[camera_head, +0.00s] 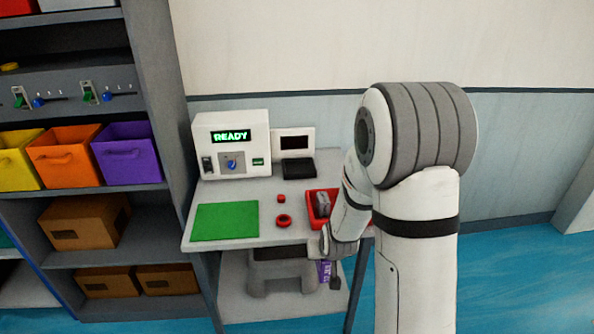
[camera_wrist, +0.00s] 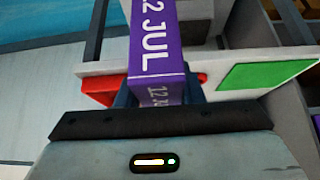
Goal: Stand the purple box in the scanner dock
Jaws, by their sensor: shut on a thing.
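The purple box (camera_wrist: 158,45) is held upright in my gripper (camera_wrist: 158,97); its white print reads "12 JUL". In the head view a sliver of the purple box (camera_head: 325,271) shows below the table's front edge, mostly hidden by my arm. My gripper (camera_head: 333,275) is shut on it, in front of and lower than the tabletop. What looks like the scanner dock (camera_head: 299,168) is a black block at the back of the table, below a small dark screen. Nothing stands in it.
A white machine (camera_head: 231,146) reading "READY" stands left of the dock. A green mat (camera_head: 227,220), a red ring (camera_head: 284,221) and a red tray (camera_head: 313,209) with a grey thing lie on the table (camera_head: 256,191). A grey stool (camera_head: 281,270) stands below. Shelves with bins (camera_head: 127,152) are at left.

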